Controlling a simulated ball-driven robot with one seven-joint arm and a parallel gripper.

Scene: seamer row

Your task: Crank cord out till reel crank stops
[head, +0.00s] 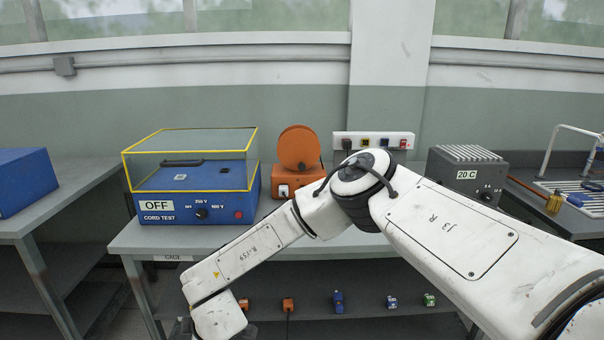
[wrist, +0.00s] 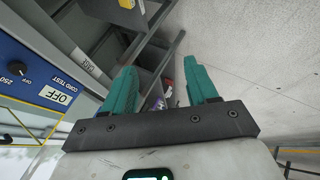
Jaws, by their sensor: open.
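An orange cord reel (head: 299,148) with a round disc stands on an orange base (head: 290,182) at the back of the grey bench (head: 165,236). A socket with a plug shows on the base's front. I cannot make out the crank; my arm covers part of the area right of the reel. My gripper (wrist: 164,88) has two teal fingers spread apart with nothing between them. In the wrist view it is in front of the bench, past the cord tester, away from the reel. In the head view the fingers are out of sight below the picture.
A blue cord tester (head: 222,209) with a yellow-framed clear cover and an OFF sign stands left of the reel. A power strip (head: 373,140) and a grey box marked 20 C (head: 467,176) are to the right. Several small plugs sit along the lower shelf (head: 365,317).

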